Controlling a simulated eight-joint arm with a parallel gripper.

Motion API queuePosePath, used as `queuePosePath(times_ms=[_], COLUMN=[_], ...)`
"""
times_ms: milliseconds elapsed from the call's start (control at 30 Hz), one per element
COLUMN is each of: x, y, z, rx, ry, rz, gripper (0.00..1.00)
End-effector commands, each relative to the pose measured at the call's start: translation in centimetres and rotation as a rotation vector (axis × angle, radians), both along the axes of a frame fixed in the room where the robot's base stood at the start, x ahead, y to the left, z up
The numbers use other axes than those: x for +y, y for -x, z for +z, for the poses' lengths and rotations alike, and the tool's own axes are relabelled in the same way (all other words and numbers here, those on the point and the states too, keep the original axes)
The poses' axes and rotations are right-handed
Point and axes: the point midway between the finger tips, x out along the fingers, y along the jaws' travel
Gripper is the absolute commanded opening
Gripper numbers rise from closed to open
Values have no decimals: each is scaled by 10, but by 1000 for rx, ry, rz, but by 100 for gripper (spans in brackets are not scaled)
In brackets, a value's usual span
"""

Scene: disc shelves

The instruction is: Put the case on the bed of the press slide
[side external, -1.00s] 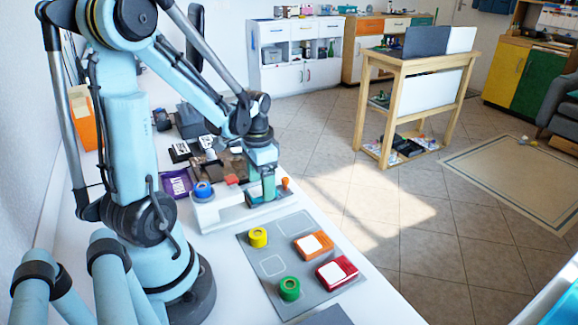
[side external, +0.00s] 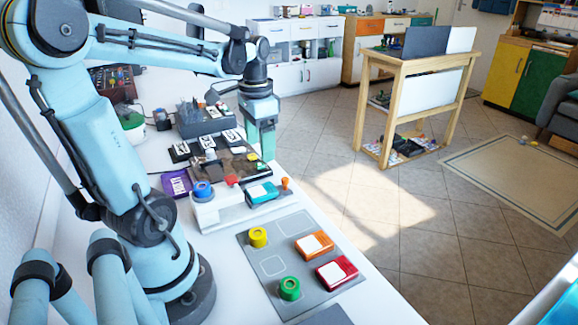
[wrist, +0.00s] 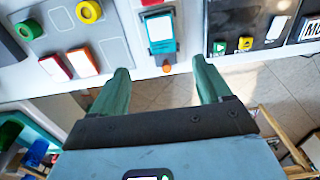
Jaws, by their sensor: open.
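A teal case (side external: 262,192) with a white label lies flat on the bed of the press slide, at the front of the white press (side external: 226,208).
A grey mat (side external: 262,236) holds an orange case (side external: 313,246), a red case (side external: 337,272), a yellow ring (side external: 258,237) and a green ring (side external: 289,288). An orange knob (side external: 285,184) stands beside the slide.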

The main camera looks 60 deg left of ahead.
Motion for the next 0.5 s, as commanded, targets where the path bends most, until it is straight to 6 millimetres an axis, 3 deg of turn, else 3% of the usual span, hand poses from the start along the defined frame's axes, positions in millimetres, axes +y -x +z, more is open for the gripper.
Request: queuePosePath(times_ms=[167, 300, 500], x=[-43, -93, -147], y=[-15, -27, -32], z=[-1, -4, -7], rx=[-131, -313, -526], ry=[-57, -80, -31], rz=[-15, -18, -13], gripper=[78, 78, 78])
